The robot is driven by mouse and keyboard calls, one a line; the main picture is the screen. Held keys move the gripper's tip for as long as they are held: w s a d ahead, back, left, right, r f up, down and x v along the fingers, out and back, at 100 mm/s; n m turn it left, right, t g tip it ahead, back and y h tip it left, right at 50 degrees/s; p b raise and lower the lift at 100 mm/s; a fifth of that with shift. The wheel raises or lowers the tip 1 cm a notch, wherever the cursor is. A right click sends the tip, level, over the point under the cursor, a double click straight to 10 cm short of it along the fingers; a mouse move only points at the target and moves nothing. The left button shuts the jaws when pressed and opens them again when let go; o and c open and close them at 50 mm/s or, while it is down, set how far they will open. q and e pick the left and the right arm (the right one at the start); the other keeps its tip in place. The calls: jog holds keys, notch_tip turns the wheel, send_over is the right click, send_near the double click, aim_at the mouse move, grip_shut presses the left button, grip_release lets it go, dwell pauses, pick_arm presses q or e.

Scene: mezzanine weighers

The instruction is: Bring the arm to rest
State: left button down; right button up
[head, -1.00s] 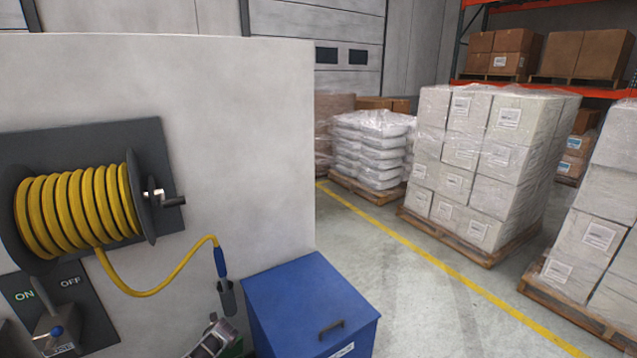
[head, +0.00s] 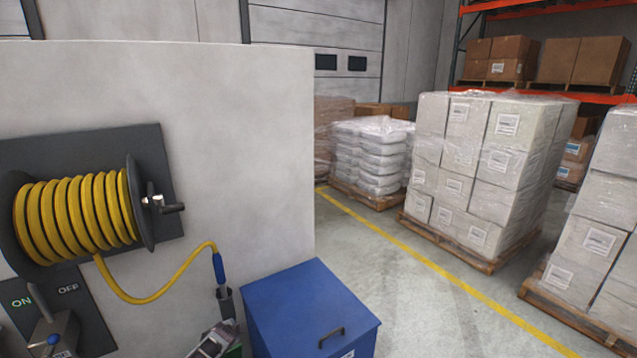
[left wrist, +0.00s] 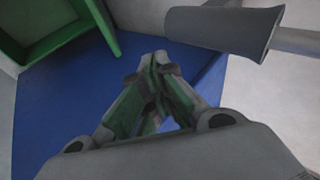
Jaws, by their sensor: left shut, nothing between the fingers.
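My left gripper (left wrist: 157,65) is shut and empty in the left wrist view, its two fingertips together over a blue surface. In the head view only a small grey part of my left arm or gripper (head: 214,343) shows at the bottom edge, just left of the blue bin (head: 312,305) and below the dark holder (head: 226,302). My right gripper is in neither view.
A yellow hose reel (head: 78,212) is on the wall panel, its hose ending in a blue fitting (head: 219,268) at the holder. A lever panel (head: 85,310) is at lower left. A green-rimmed tray (left wrist: 115,17) is near the gripper. Wrapped pallets (head: 480,170) stand right; floor between is clear.

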pick_arm(q)
jog(key=s+d+f+n+g+h+b, duration=0.15)
jog(key=s+f+n, duration=0.35)
jog(key=s+f, duration=0.8)
jog(key=s+d+f+n+g+p, duration=0.1)
jog(key=s+d+f+n, duration=0.25)
jog(key=s+f, duration=1)
jog(key=s+f+g, duration=0.2)
jog(key=s+f, duration=0.2)
jog(key=s, duration=1.7)
jog(key=s+d+f+n+g+b, duration=0.1)
jog(key=s+f+g, duration=0.2)
jog(key=s, duration=1.8)
jog(key=shift+s+f, duration=0.25)
jog(key=shift+f, duration=0.55)
jog(key=shift+d+n, duration=0.15)
jog(key=shift+n, duration=0.1)
